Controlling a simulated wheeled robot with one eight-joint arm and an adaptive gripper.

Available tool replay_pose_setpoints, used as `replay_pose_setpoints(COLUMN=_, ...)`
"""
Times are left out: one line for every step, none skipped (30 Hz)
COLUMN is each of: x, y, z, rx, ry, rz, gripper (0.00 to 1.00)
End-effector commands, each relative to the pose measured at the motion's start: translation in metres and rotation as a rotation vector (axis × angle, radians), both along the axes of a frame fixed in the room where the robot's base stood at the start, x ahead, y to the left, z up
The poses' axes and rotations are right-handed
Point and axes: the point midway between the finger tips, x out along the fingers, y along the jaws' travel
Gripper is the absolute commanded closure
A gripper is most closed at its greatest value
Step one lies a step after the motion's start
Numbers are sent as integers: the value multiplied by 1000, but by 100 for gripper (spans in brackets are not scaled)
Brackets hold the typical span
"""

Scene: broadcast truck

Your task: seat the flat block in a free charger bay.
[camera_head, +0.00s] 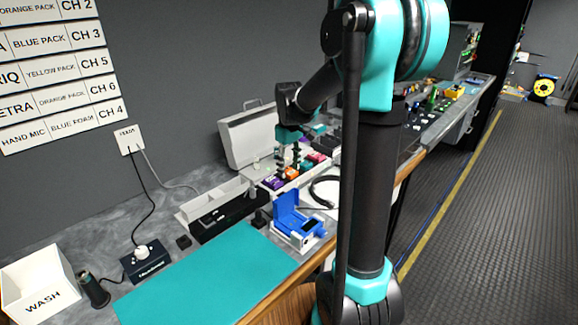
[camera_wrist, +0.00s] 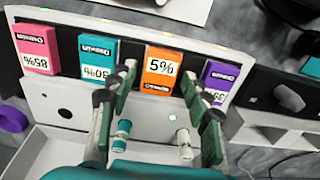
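Several coloured packs stand in a row in a pale holder (camera_wrist: 130,22): pink marked 85% (camera_wrist: 37,48), teal marked 30% (camera_wrist: 97,55), orange marked 5% (camera_wrist: 162,68) and purple (camera_wrist: 220,80). The orange one reads the lowest. In the head view, the orange pack (camera_head: 291,173) is partly hidden. My gripper (camera_wrist: 158,78) is open, its fingertips on either side of the orange pack's near end; a gap shows at the left finger, and contact on the right cannot be told. My gripper also shows in the head view (camera_head: 288,163), above the row. I cannot make out a free charger bay.
A blue box with raised lid (camera_head: 290,215) stands nearer on the bench. A white tray (camera_head: 215,198) and dark strip lie left of the row. The teal mat (camera_head: 205,285) is clear. A white WASH bin (camera_head: 42,290) stands front left.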

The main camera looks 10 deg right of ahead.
Motion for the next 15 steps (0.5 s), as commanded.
replay_pose_setpoints(x=0, y=0, z=0, rx=0, ry=0, rz=0, gripper=42)
replay_pose_setpoints(x=0, y=0, z=0, rx=0, ry=0, rz=0, gripper=42)
replay_pose_setpoints(x=0, y=0, z=0, rx=0, ry=0, rz=0, gripper=42)
replay_pose_setpoints(x=0, y=0, z=0, rx=0, ry=0, rz=0, gripper=42)
replay_pose_setpoints(x=0, y=0, z=0, rx=0, ry=0, rz=0, gripper=42)
replay_pose_setpoints(x=0, y=0, z=0, rx=0, ry=0, rz=0, gripper=42)
replay_pose_setpoints(x=0, y=0, z=0, rx=0, ry=0, rz=0, gripper=42)
replay_pose_setpoints(x=0, y=0, z=0, rx=0, ry=0, rz=0, gripper=42)
replay_pose_setpoints(x=0, y=0, z=0, rx=0, ry=0, rz=0, gripper=42)
replay_pose_setpoints(x=0, y=0, z=1, rx=0, ry=0, rz=0, gripper=42)
replay_pose_setpoints(x=0, y=0, z=2, rx=0, ry=0, rz=0, gripper=42)
replay_pose_setpoints(x=0, y=0, z=4, rx=0, ry=0, rz=0, gripper=42)
replay_pose_setpoints(x=0, y=0, z=7, rx=0, ry=0, rz=0, gripper=42)
replay_pose_setpoints(x=0, y=0, z=10, rx=0, ry=0, rz=0, gripper=42)
replay_pose_setpoints(x=0, y=0, z=15, rx=0, ry=0, rz=0, gripper=42)
